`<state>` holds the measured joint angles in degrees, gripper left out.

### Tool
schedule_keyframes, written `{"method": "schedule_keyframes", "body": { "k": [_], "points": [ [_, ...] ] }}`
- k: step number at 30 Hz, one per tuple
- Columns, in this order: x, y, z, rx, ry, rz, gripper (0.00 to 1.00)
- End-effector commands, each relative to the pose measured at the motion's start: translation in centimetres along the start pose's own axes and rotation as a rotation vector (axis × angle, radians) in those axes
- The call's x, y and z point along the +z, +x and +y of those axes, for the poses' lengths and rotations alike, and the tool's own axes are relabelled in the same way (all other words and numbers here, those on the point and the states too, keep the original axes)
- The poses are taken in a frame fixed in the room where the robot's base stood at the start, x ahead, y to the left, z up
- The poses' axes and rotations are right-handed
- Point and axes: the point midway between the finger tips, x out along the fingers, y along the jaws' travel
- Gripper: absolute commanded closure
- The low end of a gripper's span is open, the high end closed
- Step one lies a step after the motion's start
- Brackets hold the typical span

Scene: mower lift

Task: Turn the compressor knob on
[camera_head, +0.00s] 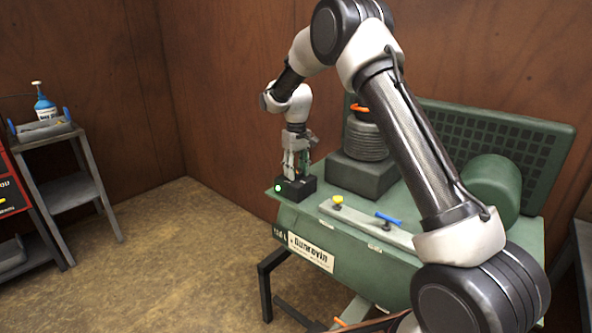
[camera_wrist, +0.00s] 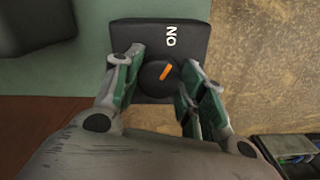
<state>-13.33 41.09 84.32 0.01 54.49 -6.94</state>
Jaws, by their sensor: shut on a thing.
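The compressor (camera_head: 355,250) is a green machine on dark legs. A black switch box (camera_head: 297,189) sits at its left end, with a lit green-white light on its front. In the wrist view the box (camera_wrist: 195,40) carries white "ON" lettering and a round black knob (camera_wrist: 152,82) with an orange pointer mark. The pointer is slanted and does not point straight at the lettering. My gripper (camera_head: 291,176) reaches down from above onto the box. In the wrist view its green-padded fingers (camera_wrist: 158,80) stand on both sides of the knob, shut on it.
On the compressor top are a ribbed dark cylinder (camera_head: 366,138), a strip with a yellow knob (camera_head: 338,201) and a blue lever (camera_head: 388,219). A grey shelf stand (camera_head: 75,190) with a blue bottle (camera_head: 44,106) stands at left. The floor between is clear.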

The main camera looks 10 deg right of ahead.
Motion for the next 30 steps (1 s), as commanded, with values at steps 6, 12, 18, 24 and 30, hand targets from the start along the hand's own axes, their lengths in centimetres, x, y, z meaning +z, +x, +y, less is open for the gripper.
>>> {"method": "schedule_keyframes", "body": {
  "k": [6,12,18,24,30],
  "points": [
    [0.16,0.12,0.02,-0.002,-0.19,-0.005,0.84],
    [0.16,0.14,0.08,-0.002,-0.331,-0.006,0.84],
    [0.17,0.16,0.13,-0.003,-0.426,-0.007,0.84],
    [0.18,0.17,0.16,-0.003,-0.473,-0.007,0.84],
    [0.19,0.18,0.18,-0.003,-0.487,-0.007,0.84]
  ]
}}
